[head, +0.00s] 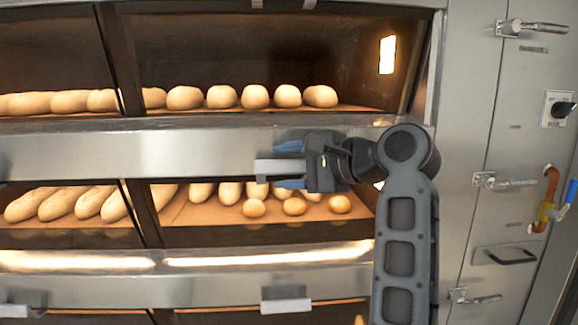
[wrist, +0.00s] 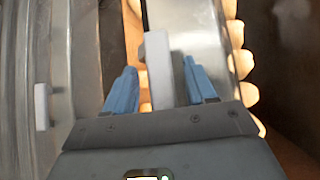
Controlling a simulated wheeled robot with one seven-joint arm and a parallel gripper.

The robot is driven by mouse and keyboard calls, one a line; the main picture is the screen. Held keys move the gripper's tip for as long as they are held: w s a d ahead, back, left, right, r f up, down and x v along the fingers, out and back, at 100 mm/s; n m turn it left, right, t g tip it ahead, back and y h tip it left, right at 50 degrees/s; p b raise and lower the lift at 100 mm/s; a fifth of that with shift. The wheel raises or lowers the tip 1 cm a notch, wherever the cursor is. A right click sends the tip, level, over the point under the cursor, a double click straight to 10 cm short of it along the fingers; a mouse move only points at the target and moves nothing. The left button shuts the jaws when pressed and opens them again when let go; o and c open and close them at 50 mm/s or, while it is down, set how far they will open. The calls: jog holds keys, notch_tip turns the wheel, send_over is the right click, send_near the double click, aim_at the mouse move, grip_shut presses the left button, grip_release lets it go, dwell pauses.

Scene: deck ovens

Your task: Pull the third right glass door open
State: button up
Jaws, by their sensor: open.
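A pale door handle (head: 272,168) sits on the steel rail between the upper and lower right oven windows. The right window below it (head: 215,237) shows loaves and rolls behind it. My gripper (head: 290,166) is open at this handle, one blue finger above it and one below. In the wrist view the handle (wrist: 158,68) stands between the tips of my open gripper (wrist: 160,85), with a gap visible to either side. I cannot tell whether a finger touches it. The door looks closed.
Another pale handle (head: 286,299) is on the rail below; it also shows in the wrist view (wrist: 42,106). A steel side panel (head: 500,130) at the right carries latches, a dark knob (head: 562,109) and an orange and yellow pipe (head: 548,195).

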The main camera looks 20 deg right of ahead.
grip_shut()
dwell(0.4)
jog(key=shift+f, duration=0.2)
notch_tip(320, 180, down, 6)
jog(key=n+t+y+b, duration=0.4)
jog(key=n+b, duration=0.4)
jog(key=b, duration=1.1)
jog(key=shift+t, duration=0.9)
jog(key=shift+s+r, duration=0.1)
